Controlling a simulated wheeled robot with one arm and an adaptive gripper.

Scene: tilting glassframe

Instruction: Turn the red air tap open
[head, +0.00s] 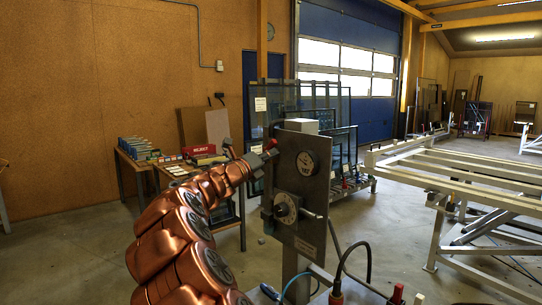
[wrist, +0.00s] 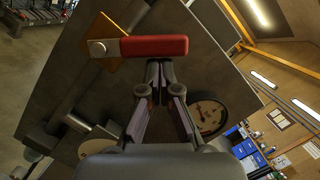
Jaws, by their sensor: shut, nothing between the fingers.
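In the head view the red tap (head: 271,144) shows small at the panel's upper left edge. My gripper (wrist: 160,68) is shut and empty, its fingertips just below the middle of the lever in the wrist view. I cannot tell whether they touch it. In the head view my gripper (head: 256,160) is beside the panel's left edge.
The upright panel (head: 314,198) carries a round gauge (head: 307,163) and a dial (head: 286,208); the gauge also shows in the wrist view (wrist: 210,117). Cables and a hose (head: 369,263) stand below it. A white frame (head: 470,175) is at right, a cluttered bench (head: 150,160) behind left.

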